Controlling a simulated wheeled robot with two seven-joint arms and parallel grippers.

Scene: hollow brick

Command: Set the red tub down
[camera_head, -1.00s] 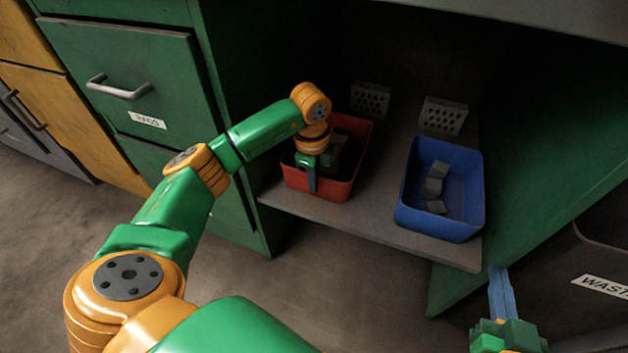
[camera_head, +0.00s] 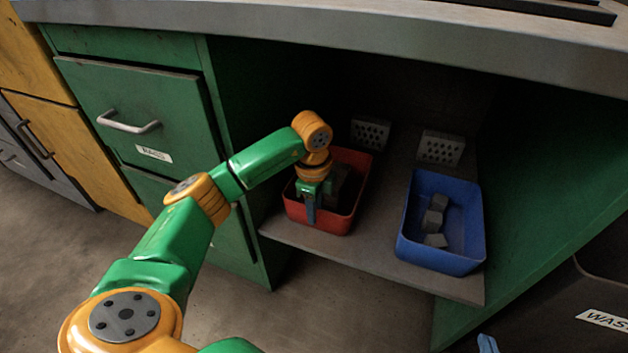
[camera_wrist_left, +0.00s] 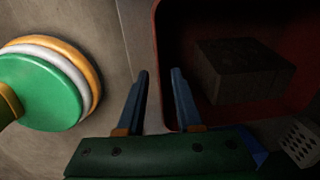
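The red tub (camera_head: 334,221) sits on the shelf inside the open green bench, at the left of the bay. A dark grey block lies in it; the block (camera_wrist_left: 243,70) is clearer in the left wrist view. My left gripper (camera_head: 311,212) is at the tub's near wall, pointing down. In the left wrist view its two blue fingers (camera_wrist_left: 160,78) are apart, one on each side of the tub's rim, with a gap visible between them. Only a blue fingertip of my right gripper (camera_head: 487,344) shows at the bottom edge.
A blue tub (camera_head: 468,262) with several grey blocks stands to the right on the same shelf (camera_head: 380,250). Two hollow bricks (camera_head: 370,134) (camera_head: 440,148) stand behind the tubs. Green drawers (camera_head: 140,105) are left, a waste bin (camera_head: 560,310) right. The worktop overhangs above.

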